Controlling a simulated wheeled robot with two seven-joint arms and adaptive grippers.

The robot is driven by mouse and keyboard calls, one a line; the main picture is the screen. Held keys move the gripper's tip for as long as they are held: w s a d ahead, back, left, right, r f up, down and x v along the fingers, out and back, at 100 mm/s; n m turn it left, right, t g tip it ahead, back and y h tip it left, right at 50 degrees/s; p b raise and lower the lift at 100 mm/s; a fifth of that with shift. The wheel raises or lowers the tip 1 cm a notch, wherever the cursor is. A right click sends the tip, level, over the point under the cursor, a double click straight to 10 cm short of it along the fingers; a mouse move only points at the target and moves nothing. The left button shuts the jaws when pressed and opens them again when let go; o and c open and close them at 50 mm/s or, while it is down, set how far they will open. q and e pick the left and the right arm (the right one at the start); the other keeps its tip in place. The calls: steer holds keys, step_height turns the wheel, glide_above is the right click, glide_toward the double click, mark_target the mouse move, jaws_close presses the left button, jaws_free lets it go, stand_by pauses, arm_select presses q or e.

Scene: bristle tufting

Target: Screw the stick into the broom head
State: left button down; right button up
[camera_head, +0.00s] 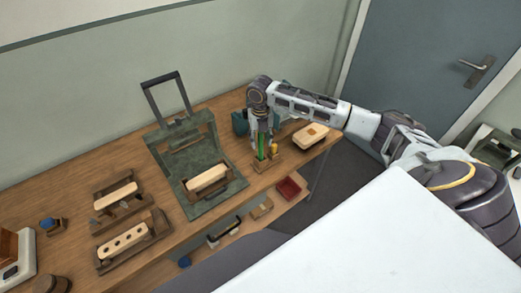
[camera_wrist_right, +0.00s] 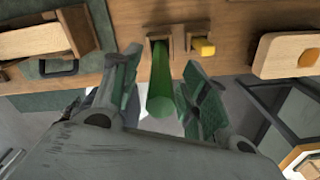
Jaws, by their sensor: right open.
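A green stick (camera_head: 261,147) stands upright in a small wooden stand (camera_head: 267,163) near the table's right part. My right gripper (camera_head: 261,138) is over the stand, with its fingers pointing down. In the right wrist view the green stick (camera_wrist_right: 162,85) lies between the two open fingers, with a gap on either side. Which block is the broom head, I cannot tell for sure. My left gripper is not in view.
A yellow piece (camera_head: 275,148) stands close beside the green stick. A green press (camera_head: 212,160) holds another wooden block (camera_head: 207,179). Holders with blocks (camera_head: 124,241) fill the table's left. A red tray (camera_head: 289,187) is in front of the stand.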

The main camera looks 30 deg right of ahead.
mark_target(261, 150)
steer(key=shift+f, duration=1.4)
jaws_close()
